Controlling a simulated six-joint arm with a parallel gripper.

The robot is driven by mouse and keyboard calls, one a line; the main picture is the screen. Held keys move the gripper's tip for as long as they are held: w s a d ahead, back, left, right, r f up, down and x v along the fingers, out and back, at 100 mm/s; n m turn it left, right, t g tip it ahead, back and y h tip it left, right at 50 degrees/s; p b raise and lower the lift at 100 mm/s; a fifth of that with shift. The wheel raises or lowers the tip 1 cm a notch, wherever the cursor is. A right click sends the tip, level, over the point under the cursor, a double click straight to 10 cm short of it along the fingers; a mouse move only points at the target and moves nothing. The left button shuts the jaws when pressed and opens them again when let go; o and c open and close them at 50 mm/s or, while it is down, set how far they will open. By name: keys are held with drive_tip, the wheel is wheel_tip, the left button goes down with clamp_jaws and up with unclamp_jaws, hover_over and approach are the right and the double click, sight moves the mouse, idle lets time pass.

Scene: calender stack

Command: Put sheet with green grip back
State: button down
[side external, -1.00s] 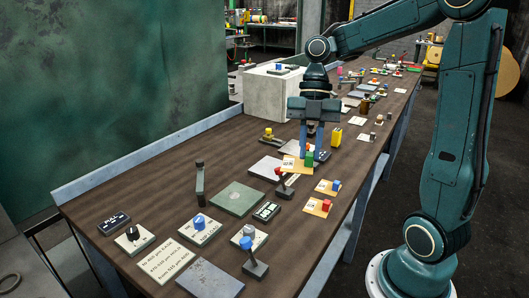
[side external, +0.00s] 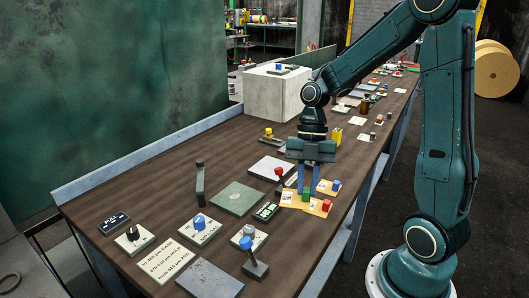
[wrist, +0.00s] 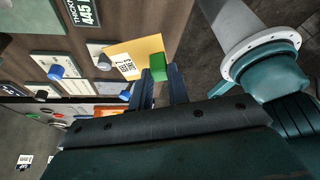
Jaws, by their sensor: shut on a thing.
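The sheet with the green grip (side external: 290,199) is a small yellow-orange plate with a white printed label and a green block. My gripper (side external: 307,190) points down and is shut on the green grip. In the wrist view, the green block (wrist: 158,66) is between my two fingertips (wrist: 161,72), and the yellow sheet (wrist: 125,60) reaches out to the left. The sheet is low, at or just above the table by the red-grip sheet (side external: 324,208). I cannot tell whether it touches the table or overlaps that sheet.
The blue-grip sheet (side external: 328,188) lies just behind, to the right. The table edge is close on the right. A concrete block (side external: 273,93) stands farther back.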

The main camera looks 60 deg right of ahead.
wheel_tip(320, 180, down, 7)
drive_tip(key=shift+r, duration=0.1)
idle(0.3)
drive_tip(key=shift+f, duration=1.9)
drive_tip(key=shift+f, duration=0.15)
drive_tip(key=c, duration=1.3)
unclamp_jaws()
drive_tip(key=shift+c, duration=0.2)
drive_tip(key=v, duration=1.2)
drive_tip(key=shift+r, duration=0.25)
